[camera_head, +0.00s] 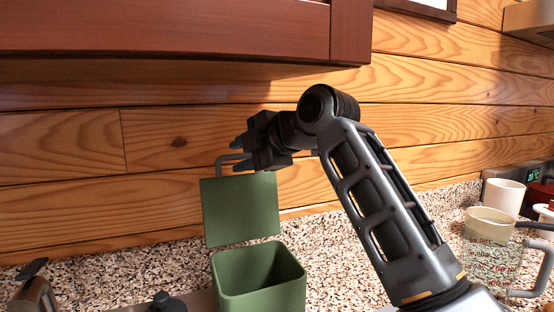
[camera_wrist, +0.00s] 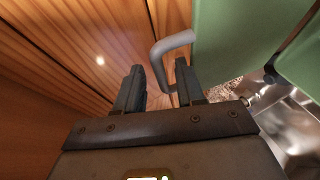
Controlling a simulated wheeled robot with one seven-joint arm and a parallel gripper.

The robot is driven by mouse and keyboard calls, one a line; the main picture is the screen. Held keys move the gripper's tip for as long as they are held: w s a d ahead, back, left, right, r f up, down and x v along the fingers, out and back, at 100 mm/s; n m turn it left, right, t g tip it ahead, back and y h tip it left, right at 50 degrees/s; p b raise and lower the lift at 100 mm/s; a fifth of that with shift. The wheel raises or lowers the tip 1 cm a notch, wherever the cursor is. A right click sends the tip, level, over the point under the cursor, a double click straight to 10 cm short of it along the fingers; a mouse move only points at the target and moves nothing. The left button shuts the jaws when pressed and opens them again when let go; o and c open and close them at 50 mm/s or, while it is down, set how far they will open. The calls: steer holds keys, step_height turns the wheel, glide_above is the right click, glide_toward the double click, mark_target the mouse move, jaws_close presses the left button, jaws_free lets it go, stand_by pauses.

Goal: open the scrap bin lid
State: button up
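The green scrap bin (camera_head: 262,292) stands on the counter, and its inside shows from above. Its green lid (camera_head: 240,210) is raised and stands about upright at the bin's back. A grey loop handle (camera_head: 222,160) sticks out from the lid's top edge. My gripper (camera_head: 239,152) is at the handle, pointing left. In the wrist view the fingers (camera_wrist: 158,80) are apart, and the handle (camera_wrist: 172,44) reaches in between them, close to the right finger. I cannot tell whether it touches. The lid (camera_wrist: 232,35) fills the upper right there.
A red-brown cabinet (camera_head: 170,28) hangs above, and a wooden plank wall (camera_head: 70,150) is close behind my gripper. A clear measuring jug (camera_head: 492,262), a white cup (camera_head: 503,200) and other kitchen things stand at the right.

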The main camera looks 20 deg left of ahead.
steer(key=s+d+b, duration=0.1)
steer(key=s+d, duration=0.2)
steer(key=d, duration=0.3)
steer(key=s+d+r+b, duration=0.1)
steer(key=s+d+b, duration=0.1)
steer(key=s+d, duration=0.2)
steer(key=d, duration=0.3)
steer(key=shift+s+d+r, duration=0.15)
steer(key=shift+d+r, duration=0.05)
